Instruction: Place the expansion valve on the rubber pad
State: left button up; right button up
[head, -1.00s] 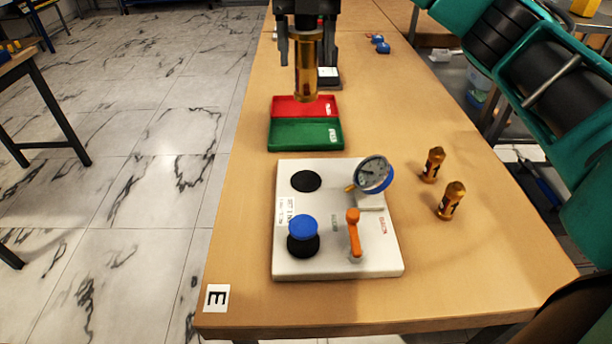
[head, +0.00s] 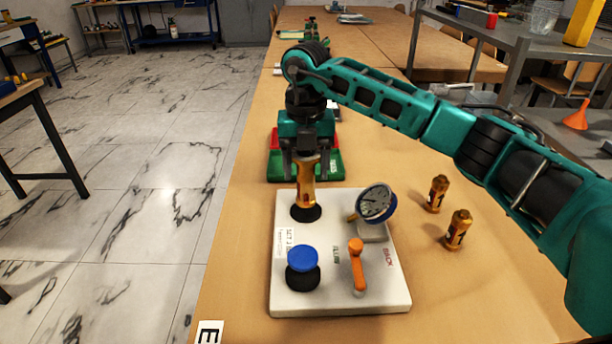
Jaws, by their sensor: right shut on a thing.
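A brass expansion valve (head: 306,187) is upright in my right gripper (head: 305,165), which is shut on its upper part. The valve's lower end is over the round black rubber pad (head: 305,214) at the back left of the white gauge board (head: 330,303). It covers part of the pad, and I cannot tell whether it touches. Two similar brass valves, one farther back (head: 437,194) and one nearer (head: 458,230), stand on the table to the right of the board. My left gripper is not in view.
The board also bears a blue-rimmed gauge (head: 376,204), an orange lever (head: 357,266) and a blue cap (head: 303,258) on a black base. A green tray (head: 331,168) and a red tray (head: 275,138) lie behind. The wooden table (head: 470,305) is clear at the front right.

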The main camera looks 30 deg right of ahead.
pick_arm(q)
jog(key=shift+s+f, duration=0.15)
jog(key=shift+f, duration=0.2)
pick_arm(e)
jog(key=shift+f, duration=1.05)
jog(key=shift+f, duration=0.2)
jog(key=o, duration=1.2)
jog(key=shift+o, duration=0.2)
notch_tip(320, 180, up, 12)
jog(key=shift+f+p, duration=0.1)
jog(key=shift+p, duration=0.75)
jog(key=shift+r, duration=0.25)
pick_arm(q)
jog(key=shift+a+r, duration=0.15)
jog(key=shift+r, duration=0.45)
pick_arm(e)
jog(key=shift+r, duration=0.1)
